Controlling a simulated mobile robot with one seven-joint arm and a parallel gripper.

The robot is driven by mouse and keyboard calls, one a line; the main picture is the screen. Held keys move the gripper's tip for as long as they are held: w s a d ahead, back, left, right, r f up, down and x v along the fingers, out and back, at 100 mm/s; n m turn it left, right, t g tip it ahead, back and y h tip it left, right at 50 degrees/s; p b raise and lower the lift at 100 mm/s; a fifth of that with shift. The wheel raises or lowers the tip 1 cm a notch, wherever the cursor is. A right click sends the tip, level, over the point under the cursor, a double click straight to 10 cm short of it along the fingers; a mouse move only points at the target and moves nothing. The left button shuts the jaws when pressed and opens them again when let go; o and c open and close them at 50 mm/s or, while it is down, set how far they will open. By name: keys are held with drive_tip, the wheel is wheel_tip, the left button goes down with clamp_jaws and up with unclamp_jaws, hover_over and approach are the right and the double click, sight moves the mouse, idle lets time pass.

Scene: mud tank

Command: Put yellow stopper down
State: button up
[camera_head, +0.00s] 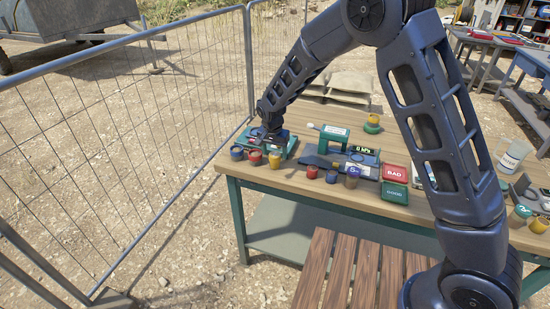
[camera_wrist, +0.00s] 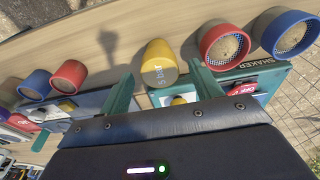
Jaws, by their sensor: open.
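The yellow stopper (camera_head: 275,161) stands on the wooden table in front of the teal shaker (camera_head: 291,147). In the wrist view the yellow stopper (camera_wrist: 160,63), with small dark lettering, lies between and slightly beyond the two teal fingertips. My gripper (camera_wrist: 162,72) is open, with a gap on each side of the stopper. In the head view my gripper (camera_head: 270,140) is low over the shaker, just behind the stopper; its fingers are hard to make out there.
A red-rimmed cup (camera_wrist: 224,46) and a blue-rimmed cup (camera_wrist: 290,34) stand close beside the stopper. A gauge device (camera_head: 362,161), small pots, and red BAD (camera_head: 395,173) and green (camera_head: 394,193) boxes are to the right. Wire fencing (camera_head: 130,110) borders the table's left.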

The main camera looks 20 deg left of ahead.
sight(274, 157)
wheel_tip(274, 157, up, 8)
drive_tip(key=s, duration=0.1)
drive_tip(key=shift+r, duration=0.15)
drive_tip(key=w+d+r, duration=0.2)
drive_tip(key=d+r, duration=0.4)
drive_tip(key=d, duration=0.5)
drive_tip(key=w+d+r+y, duration=0.15)
drive_tip(key=d+r, duration=0.45)
drive_tip(key=d, duration=0.6)
drive_tip(key=w+d+r, duration=0.2)
drive_tip(key=d+r, duration=0.4)
drive_tip(key=d, duration=0.5)
drive_tip(key=s+d+r+t, duration=0.1)
drive_tip(key=s+d+r, duration=0.15)
drive_tip(key=d, duration=0.45)
drive_tip(key=s+d+r, duration=0.1)
drive_tip(key=s+d, duration=0.3)
drive_tip(key=d, duration=0.3)
drive_tip(key=s+d+t+h, duration=0.1)
drive_tip(key=s+d, duration=0.9)
drive_tip(key=s, duration=0.2)
drive_tip(key=shift+s+d+f+t, duration=0.15)
drive_tip(key=shift+d+f+t, duration=0.1)
drive_tip(key=shift+f+t, duration=0.2)
drive_tip(key=shift+h, duration=0.25)
